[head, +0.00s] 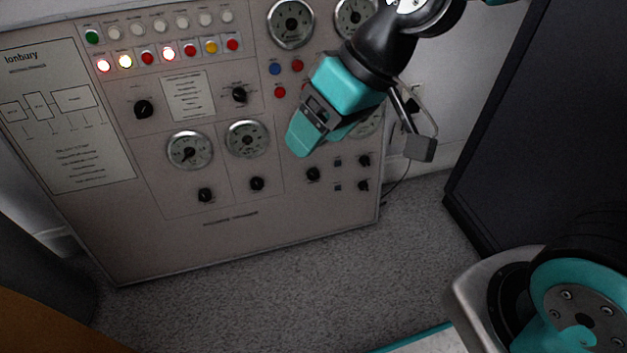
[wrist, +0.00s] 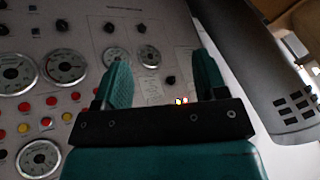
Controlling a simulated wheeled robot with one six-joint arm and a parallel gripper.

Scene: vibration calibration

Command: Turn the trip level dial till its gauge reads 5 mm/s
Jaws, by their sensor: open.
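The grey panel (head: 225,215) carries several round gauges and black dials, with labels too small to read, so I cannot tell which is the trip level dial. One lower gauge (head: 188,150) stands above a black dial (head: 205,195); a second gauge (head: 247,138) stands above another dial (head: 257,184). A third dial (head: 313,174) is just below my gripper (head: 322,145). My gripper is open and empty in front of the panel's right half, partly hiding a gauge (head: 366,120). In the wrist view, panel gauges (wrist: 63,67) show left of and behind the spread fingers (wrist: 162,62).
Lit lamps and coloured buttons (head: 168,54) line the panel's top. Two small dials (head: 364,160) sit at its lower right. A dark cabinet (head: 545,120) stands to the right, with carpeted floor (head: 400,230) free between.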

